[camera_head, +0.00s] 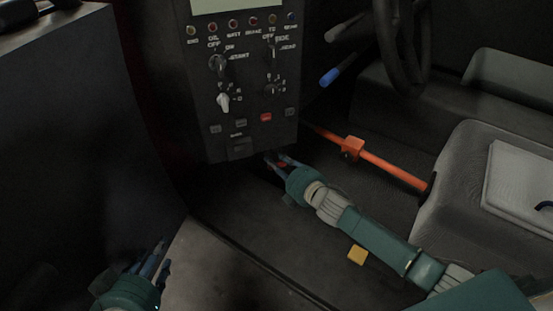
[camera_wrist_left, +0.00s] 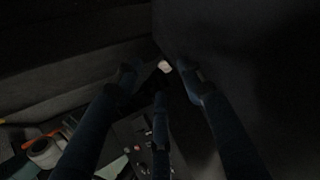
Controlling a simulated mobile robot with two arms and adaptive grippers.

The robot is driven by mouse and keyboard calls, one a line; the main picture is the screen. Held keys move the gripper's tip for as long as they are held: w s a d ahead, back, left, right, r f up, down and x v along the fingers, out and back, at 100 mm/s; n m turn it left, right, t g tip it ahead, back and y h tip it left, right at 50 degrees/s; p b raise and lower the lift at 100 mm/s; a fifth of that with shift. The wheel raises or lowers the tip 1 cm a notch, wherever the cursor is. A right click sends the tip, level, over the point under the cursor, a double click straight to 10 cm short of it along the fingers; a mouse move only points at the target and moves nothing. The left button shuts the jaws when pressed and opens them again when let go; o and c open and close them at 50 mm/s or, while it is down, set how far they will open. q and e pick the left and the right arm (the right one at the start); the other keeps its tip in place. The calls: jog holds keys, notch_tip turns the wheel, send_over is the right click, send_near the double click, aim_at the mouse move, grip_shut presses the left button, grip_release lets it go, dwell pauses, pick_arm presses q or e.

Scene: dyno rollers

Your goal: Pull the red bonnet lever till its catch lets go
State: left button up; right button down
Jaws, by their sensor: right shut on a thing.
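My right gripper (camera_head: 277,160) reaches under the lower edge of the control panel. It is shut on a small red piece (camera_head: 283,164), which looks like the bonnet lever. Only a bit of red shows between the fingers. The rest of the lever and its catch are hidden by the gripper, the panel and shadow. My left gripper (camera_head: 154,258) is low at the left in the head view, beside the dark side wall, away from the lever. Its fingers are spread in the left wrist view (camera_wrist_left: 160,80), with nothing held between them.
The control panel (camera_head: 203,140) with knobs and buttons stands above my right gripper. An orange bar (camera_head: 385,166) with a clamp runs from the panel to the seat (camera_head: 455,180). A yellow block (camera_head: 357,255) lies on the floor. A steering wheel (camera_head: 420,75) is at upper right.

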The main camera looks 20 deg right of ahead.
pick_arm(q)
jog(key=s+a+f+g+y+p, duration=0.1)
jog(key=s+a+f+g+p, duration=0.1)
jog(key=s+f+g, duration=0.4)
jog(key=s+a+f+g+y+p, duration=0.1)
jog(key=s+a+f+g+p, duration=0.15)
jog(key=s+f, duration=0.35)
pick_arm(e)
jog(key=shift+s+a+r+g, duration=0.1)
jog(key=shift+s+r+g, duration=0.3)
jog(key=shift+g, duration=0.1)
pick_arm(q)
notch_tip(320, 180, down, 8)
jog(key=s+p, duration=0.2)
jog(key=p, duration=0.1)
jog(key=shift+s, duration=0.15)
pick_arm(e)
jog(key=shift+s+f+g, duration=0.3)
jog(key=shift+g, duration=0.2)
jog(key=c, duration=1.4)
grip_release()
jog(key=v, duration=1.2)
jog(key=shift+a+r, duration=0.15)
